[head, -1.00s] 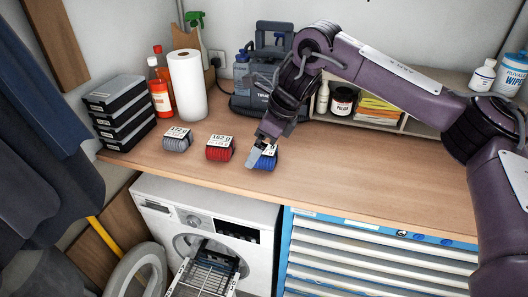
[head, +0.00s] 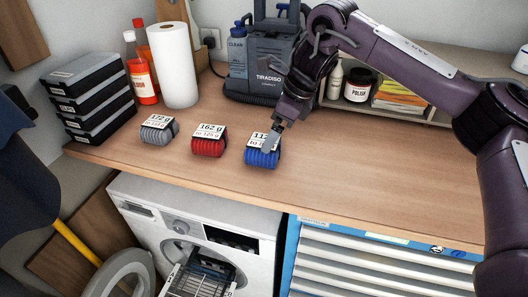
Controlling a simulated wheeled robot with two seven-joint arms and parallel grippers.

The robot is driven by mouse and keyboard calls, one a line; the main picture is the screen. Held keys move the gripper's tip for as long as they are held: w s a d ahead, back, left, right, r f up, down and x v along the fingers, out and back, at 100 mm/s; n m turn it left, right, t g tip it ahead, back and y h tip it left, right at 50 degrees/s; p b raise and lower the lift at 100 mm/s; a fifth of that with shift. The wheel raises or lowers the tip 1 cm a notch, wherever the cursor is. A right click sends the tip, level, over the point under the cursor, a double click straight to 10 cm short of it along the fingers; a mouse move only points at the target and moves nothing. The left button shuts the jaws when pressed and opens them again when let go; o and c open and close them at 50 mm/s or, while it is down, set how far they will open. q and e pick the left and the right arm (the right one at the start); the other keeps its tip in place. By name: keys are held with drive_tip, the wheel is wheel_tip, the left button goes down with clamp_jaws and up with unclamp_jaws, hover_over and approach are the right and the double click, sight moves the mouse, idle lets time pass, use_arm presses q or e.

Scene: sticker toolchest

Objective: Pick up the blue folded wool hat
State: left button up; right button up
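The blue folded wool hat (head: 261,158) lies on the wooden counter (head: 350,180), with a white label on top. It is the rightmost of three folded hats in a row. My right gripper (head: 270,142) points down at the hat from above right, its fingertip overlapping the label and the hat's upper right part. Only one finger shows clearly, so the gap between the fingers is hidden. The hat rests on the counter. My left gripper is not in view.
A red folded hat (head: 208,145) and a grey one (head: 158,132) lie to the left. Behind stand a paper roll (head: 174,65), a dark cleaning machine (head: 268,75) and a shelf with a polish jar (head: 357,88). Black cases (head: 92,95) are stacked at left. The counter's right part is clear.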

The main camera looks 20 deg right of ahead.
sight(253, 156)
drive_tip(key=shift+a+f, duration=0.25)
drive_tip(key=shift+f, duration=0.15)
drive_tip(key=shift+s+a+f, duration=0.15)
drive_tip(key=shift+a+f, duration=0.05)
drive_tip(key=shift+a, duration=0.05)
drive_tip(key=p+x, duration=0.2)
drive_tip(key=x, duration=0.2)
drive_tip(key=shift+a+f, duration=0.25)
drive_tip(key=shift+a, duration=0.05)
drive_tip(key=shift+c, duration=1.1)
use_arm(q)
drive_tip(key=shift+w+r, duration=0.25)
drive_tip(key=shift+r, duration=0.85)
use_arm(e)
drive_tip(key=c, duration=0.9)
